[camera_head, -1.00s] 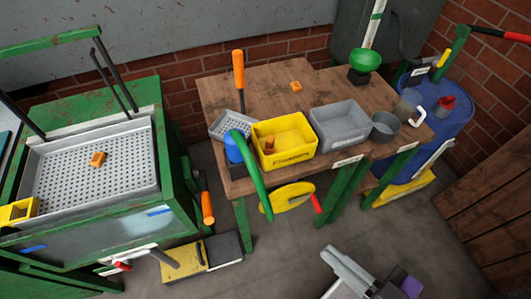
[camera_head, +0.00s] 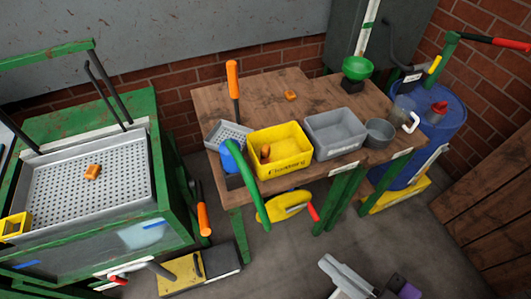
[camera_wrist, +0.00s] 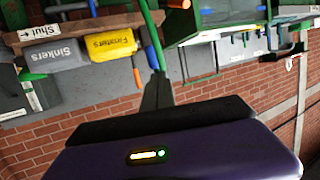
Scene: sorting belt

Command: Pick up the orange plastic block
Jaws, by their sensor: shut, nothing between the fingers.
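Several small orange items could match the orange plastic block. One orange block (camera_head: 92,172) lies on the perforated grey tray (camera_head: 60,213) of the green machine at the left. Another orange block (camera_head: 290,96) lies on the wooden table (camera_head: 335,93), behind the bins. A third orange piece (camera_head: 265,153) is inside the yellow bin (camera_head: 290,170). My gripper (camera_wrist: 158,78) is shut and empty in the wrist view, with its dark fingers together above my purple wrist. It is well apart from all the blocks. No orange block is clear in the wrist view.
A grey bin (camera_head: 337,149) stands right of the yellow one, with a round grey pot (camera_head: 379,134) beside it. A green funnel (camera_head: 357,68) and blue barrel (camera_head: 440,120) stand farther right. An orange-handled tool (camera_head: 232,80) stands upright at left.

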